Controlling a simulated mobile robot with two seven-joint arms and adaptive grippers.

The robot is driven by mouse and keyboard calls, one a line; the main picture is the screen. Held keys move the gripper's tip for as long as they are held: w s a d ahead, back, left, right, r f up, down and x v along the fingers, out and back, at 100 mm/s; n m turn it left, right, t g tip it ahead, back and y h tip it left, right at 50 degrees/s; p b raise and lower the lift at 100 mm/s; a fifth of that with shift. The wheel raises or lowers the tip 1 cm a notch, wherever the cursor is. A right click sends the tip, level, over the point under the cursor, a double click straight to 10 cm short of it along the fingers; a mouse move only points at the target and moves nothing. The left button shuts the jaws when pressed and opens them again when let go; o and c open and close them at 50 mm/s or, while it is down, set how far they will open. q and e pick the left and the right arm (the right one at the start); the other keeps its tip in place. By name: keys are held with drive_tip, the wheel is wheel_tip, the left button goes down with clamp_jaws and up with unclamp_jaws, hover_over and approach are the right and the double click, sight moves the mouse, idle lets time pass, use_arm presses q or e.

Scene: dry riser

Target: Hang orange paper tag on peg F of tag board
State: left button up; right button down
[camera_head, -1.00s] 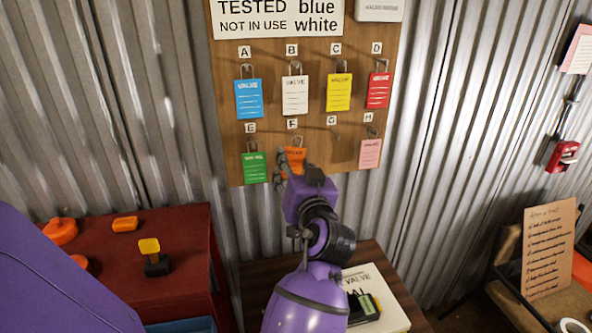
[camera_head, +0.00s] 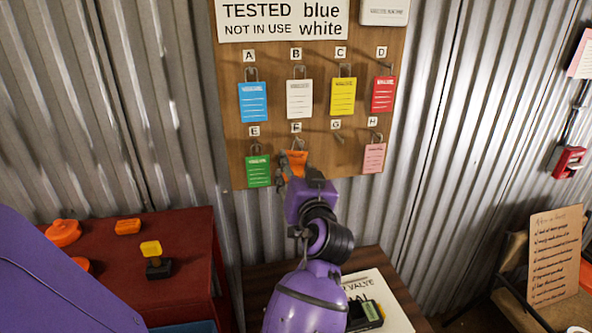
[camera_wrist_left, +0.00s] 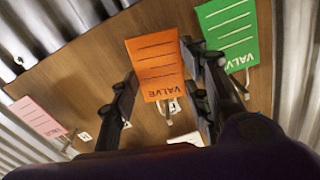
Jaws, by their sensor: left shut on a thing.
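The orange paper tag (camera_head: 296,162) is at the lower row of the tag board (camera_head: 330,180), right under peg F (camera_head: 298,142) and its label. My left gripper (camera_head: 284,178) is shut on the orange tag from below. In the left wrist view the tag (camera_wrist_left: 157,62) shows between the fingers of my left gripper (camera_wrist_left: 160,75), its VALVE edge near the peg. I cannot tell whether its loop is around the peg. My right gripper is not in view.
A green tag (camera_head: 258,171) hangs close on the left at E and a pink tag (camera_head: 374,158) at H. Peg G (camera_head: 337,138) is bare. Blue, white, yellow and red tags hang above. A red cabinet (camera_head: 185,260) stands lower left.

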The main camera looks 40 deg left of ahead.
use_arm(q)
drive_tip(key=o, duration=0.8)
drive_tip(key=v, duration=1.2)
